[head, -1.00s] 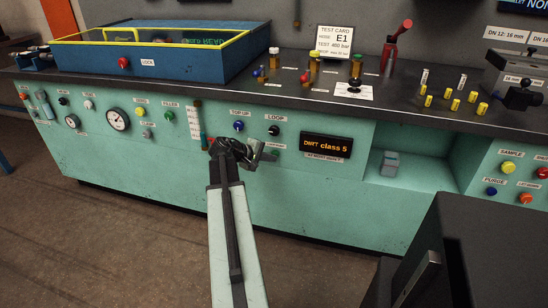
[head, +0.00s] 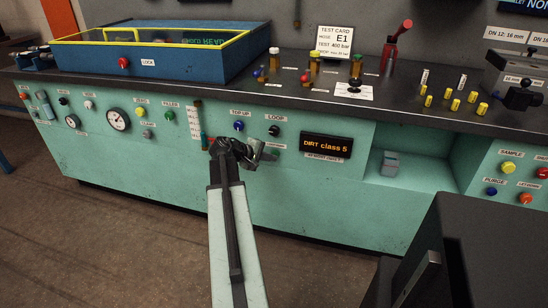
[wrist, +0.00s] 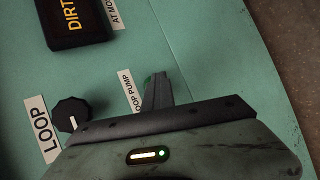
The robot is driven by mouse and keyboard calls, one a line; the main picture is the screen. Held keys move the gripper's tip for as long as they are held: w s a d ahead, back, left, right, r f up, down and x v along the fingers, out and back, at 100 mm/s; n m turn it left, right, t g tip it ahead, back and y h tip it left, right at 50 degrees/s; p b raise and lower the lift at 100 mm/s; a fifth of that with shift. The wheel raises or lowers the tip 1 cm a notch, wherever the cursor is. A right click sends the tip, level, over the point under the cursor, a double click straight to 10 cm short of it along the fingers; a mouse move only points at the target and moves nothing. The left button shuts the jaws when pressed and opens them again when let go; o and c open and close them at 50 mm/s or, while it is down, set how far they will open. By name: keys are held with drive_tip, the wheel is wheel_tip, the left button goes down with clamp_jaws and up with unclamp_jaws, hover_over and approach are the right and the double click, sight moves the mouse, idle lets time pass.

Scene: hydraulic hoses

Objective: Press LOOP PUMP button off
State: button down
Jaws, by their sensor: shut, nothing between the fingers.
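The LOOP PUMP label (wrist: 132,92) shows in the wrist view on the pale green panel. A small green bit (wrist: 148,79), likely the button, shows right beside it, mostly hidden behind my fingertips. My gripper (wrist: 157,90) is shut and empty, with its tip over or against that spot; I cannot tell if it touches. In the head view my gripper (head: 264,153) is at the panel front, below the black LOOP knob (head: 274,130), and the button is hidden there.
The LOOP knob (wrist: 71,114) is close to my gripper in the wrist view. A DIRT class 5 display (head: 326,145) is to the right, the blue TOP UP knob (head: 238,126) to the upper left. An open recess (head: 415,172) lies farther right.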

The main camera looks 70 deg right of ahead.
drive_tip(key=shift+d+r, duration=0.1)
drive_tip(key=shift+d, duration=0.4)
drive_tip(key=shift+a, duration=0.35)
drive_tip(key=a, duration=0.6)
drive_tip(key=shift+s, duration=0.2)
drive_tip(key=shift+w, duration=0.1)
